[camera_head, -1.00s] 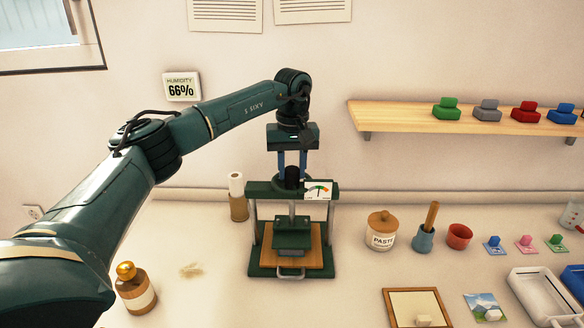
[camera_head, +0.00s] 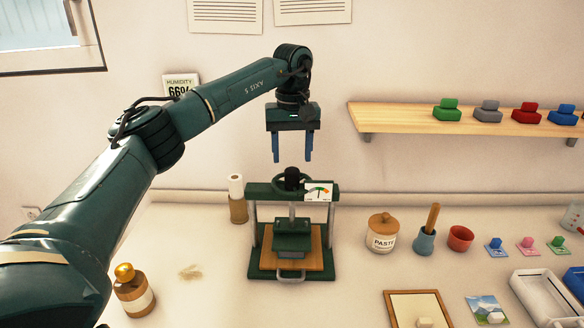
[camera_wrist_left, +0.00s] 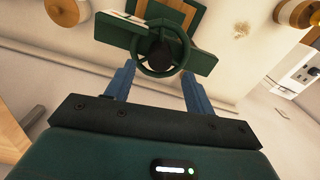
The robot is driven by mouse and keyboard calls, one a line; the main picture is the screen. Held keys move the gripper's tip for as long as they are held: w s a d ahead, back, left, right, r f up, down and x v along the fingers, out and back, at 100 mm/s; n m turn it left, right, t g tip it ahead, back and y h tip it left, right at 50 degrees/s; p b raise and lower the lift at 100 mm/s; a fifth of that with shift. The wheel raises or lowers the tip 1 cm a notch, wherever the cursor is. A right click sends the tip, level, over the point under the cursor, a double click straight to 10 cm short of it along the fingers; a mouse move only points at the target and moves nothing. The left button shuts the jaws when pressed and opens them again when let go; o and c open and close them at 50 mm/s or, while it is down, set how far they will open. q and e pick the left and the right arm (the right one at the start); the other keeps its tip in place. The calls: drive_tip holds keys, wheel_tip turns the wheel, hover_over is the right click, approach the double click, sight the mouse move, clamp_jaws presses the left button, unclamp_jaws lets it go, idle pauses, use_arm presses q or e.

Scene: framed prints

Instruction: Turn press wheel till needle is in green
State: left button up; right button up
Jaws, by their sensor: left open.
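The press (camera_head: 318,262) stands on the table, dark green with a wooden bed and a lowered block. Its green wheel (camera_head: 276,183) with a black hub (camera_head: 292,177) is on top of the crossbar. The wheel also shows in the left wrist view (camera_wrist_left: 160,72), beyond my fingertips. A white gauge (camera_head: 318,192) with a coloured arc is on the crossbar's right; its needle is too small to read surely. My left gripper (camera_head: 292,160) is open and empty, pointing down just above the wheel, apart from it. My right gripper is not in view.
A bottle with a gold cap (camera_head: 133,290) stands at front left. A paper-topped roll (camera_head: 237,199) is close left of the press. The paste jar (camera_head: 383,232), a blue mortar (camera_head: 425,241) and a red cup (camera_head: 460,238) stand to the right. A shelf (camera_head: 400,118) juts from the wall.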

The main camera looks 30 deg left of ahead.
use_arm(q)
wheel_tip(320, 180, up, 9)
drive_tip(key=shift+f, duration=0.2)
drive_tip(key=shift+f, duration=0.1)
idle(0.5)
